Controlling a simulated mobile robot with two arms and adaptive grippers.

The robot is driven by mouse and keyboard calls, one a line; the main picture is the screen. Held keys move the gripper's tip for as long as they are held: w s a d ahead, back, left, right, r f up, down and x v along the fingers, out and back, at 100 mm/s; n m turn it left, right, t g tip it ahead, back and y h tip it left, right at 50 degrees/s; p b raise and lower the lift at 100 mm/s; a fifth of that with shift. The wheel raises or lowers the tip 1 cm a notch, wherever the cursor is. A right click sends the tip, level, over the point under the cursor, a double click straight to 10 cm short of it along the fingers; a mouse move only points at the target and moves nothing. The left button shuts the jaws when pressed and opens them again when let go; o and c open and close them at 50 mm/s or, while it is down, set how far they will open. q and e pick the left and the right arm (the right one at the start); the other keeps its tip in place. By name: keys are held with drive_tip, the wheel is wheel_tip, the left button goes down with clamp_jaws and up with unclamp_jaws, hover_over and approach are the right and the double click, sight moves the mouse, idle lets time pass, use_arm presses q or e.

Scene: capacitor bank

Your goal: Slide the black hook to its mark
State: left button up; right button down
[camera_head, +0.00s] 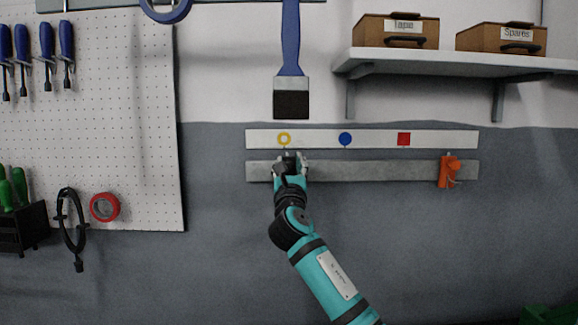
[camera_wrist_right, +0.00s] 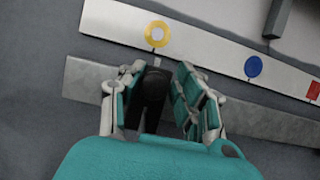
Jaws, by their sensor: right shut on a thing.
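The black hook (camera_wrist_right: 152,88) sits on the grey rail (camera_head: 370,171), largely hidden by my gripper in the head view. My right gripper (camera_head: 290,164) is shut on it, with one finger on either side, as the right wrist view (camera_wrist_right: 160,86) shows. The white strip (camera_head: 440,139) above the rail carries a yellow ring (camera_head: 284,139), a blue disc (camera_head: 345,139) and a red square (camera_head: 404,139). The hook is near the rail's left end, roughly below the yellow ring. I cannot tell whether it lines up exactly. My left gripper is not in view.
An orange hook (camera_head: 448,171) sits near the rail's right end. The rail between the two hooks is clear. A blue-handled brush (camera_head: 291,60) hangs above the strip. A shelf (camera_head: 450,63) with two boxes is at upper right, and a pegboard (camera_head: 130,120) is at left.

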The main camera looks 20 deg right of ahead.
drive_tip(key=shift+a, duration=0.15)
drive_tip(key=shift+a+r+p, duration=0.15)
drive_tip(key=shift+a+p, duration=0.1)
drive_tip(key=shift+p, duration=0.2)
drive_tip(key=shift+a, duration=0.1)
drive_tip(key=c, duration=1.2)
unclamp_jaws()
drive_tip(key=shift+w+a, duration=0.1)
drive_tip(key=shift+o, duration=0.6)
drive_tip(key=shift+w+a, duration=0.1)
drive_tip(key=shift+a, duration=0.1)
drive_tip(key=shift+d, duration=0.15)
